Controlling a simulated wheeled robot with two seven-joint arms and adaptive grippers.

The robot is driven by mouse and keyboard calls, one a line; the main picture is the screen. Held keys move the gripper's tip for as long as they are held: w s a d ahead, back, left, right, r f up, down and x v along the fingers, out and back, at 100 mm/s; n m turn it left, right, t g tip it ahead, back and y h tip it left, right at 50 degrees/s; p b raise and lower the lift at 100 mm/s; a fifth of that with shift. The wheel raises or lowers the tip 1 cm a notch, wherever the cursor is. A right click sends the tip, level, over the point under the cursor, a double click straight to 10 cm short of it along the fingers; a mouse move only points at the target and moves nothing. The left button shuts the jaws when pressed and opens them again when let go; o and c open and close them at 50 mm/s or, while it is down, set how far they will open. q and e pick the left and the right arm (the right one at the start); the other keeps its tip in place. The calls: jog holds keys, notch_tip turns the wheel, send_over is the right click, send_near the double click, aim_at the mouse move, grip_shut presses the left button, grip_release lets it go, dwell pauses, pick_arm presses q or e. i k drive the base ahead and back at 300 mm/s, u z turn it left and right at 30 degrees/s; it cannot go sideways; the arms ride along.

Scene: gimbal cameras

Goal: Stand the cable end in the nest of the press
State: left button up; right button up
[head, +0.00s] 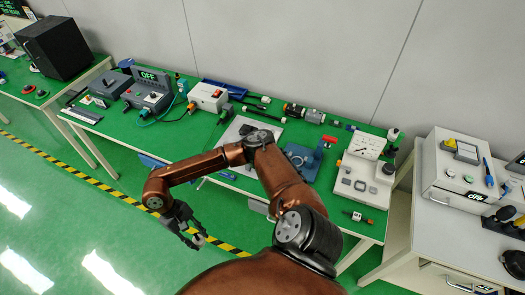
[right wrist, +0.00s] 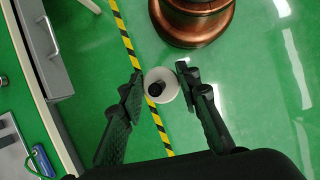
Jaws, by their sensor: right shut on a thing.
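My right gripper (head: 190,232) hangs over the floor in front of the green bench, at the left end of my brown arm. In the right wrist view the gripper (right wrist: 158,88) is shut on a white round piece with a dark centre (right wrist: 172,90), seemingly the cable end. It shows as a small pale spot in the head view (head: 199,241). A blue device with a red part (head: 302,160), possibly the press, stands on the bench behind my arm. Its nest cannot be made out. My left gripper is not in view.
The green bench (head: 215,135) carries a grey unit with an OFF display (head: 148,90), a white box with a red switch (head: 208,97), several black and white connectors, and a white fixture (head: 365,172) at right. The floor around the gripper is clear, with a yellow-black stripe (head: 100,185).

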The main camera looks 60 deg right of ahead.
aim_at(301, 156)
jog(key=z, duration=0.2)
jog(key=i, duration=1.2)
jog(key=z, duration=1.45)
jog(key=i, duration=0.85)
jog(key=z, duration=0.9)
